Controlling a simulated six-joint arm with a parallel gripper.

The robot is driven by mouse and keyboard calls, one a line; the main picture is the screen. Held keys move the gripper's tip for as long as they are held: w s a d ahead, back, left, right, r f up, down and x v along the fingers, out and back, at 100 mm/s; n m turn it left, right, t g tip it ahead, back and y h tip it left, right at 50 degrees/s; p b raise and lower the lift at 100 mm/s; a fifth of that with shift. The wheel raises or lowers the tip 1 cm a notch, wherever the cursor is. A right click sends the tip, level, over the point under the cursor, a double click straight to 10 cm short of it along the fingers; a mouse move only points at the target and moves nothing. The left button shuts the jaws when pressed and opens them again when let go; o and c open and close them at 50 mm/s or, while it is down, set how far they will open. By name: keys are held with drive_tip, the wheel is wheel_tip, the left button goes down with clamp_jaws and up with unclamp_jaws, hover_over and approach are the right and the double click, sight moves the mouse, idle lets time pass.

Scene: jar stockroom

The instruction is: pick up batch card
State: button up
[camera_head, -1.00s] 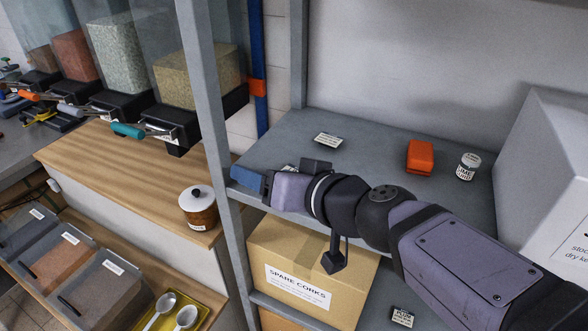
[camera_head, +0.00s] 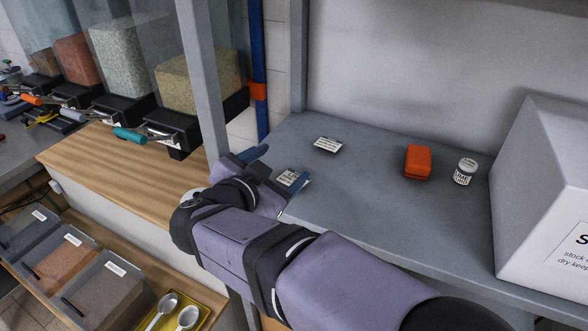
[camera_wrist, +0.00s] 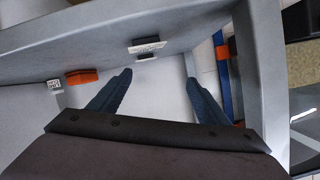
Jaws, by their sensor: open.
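Two small white printed cards lie on the grey shelf; their print is too small to tell which is the batch card. The nearer card (camera_head: 291,178) lies close to the shelf's front left edge, partly hidden by a finger. The farther card (camera_head: 328,145) lies deeper in. My gripper (camera_head: 278,168) is open and empty at that left end, its blue fingers pointing inward, one beside the nearer card. In the wrist view my gripper (camera_wrist: 158,77) has its fingers spread, and the nearer card (camera_wrist: 147,46) and farther card (camera_wrist: 147,58) show beyond, between the fingertips' directions.
An orange box (camera_head: 418,161) and a white labelled jar (camera_head: 465,171) stand farther right on the shelf (camera_head: 370,205). A large grey-white box (camera_head: 540,190) fills the right end. A grey upright post (camera_head: 203,75) stands just left of my gripper.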

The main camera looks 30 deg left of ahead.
sight(292, 180)
drive_tip(key=s+a+f+n+t+h+p, duration=0.1)
drive_tip(key=s+f+h+p, duration=0.2)
drive_tip(key=s+f+h, duration=0.15)
drive_tip(key=shift+y, duration=0.25)
drive_tip(key=shift+p+x, duration=1.9)
drive_tip(key=shift+x, duration=1.05)
drive_tip(key=shift+w+d+f, duration=0.15)
drive_tip(key=shift+w+d, duration=0.05)
drive_tip(key=shift+w, duration=0.1)
drive_tip(key=c, duration=1.1)
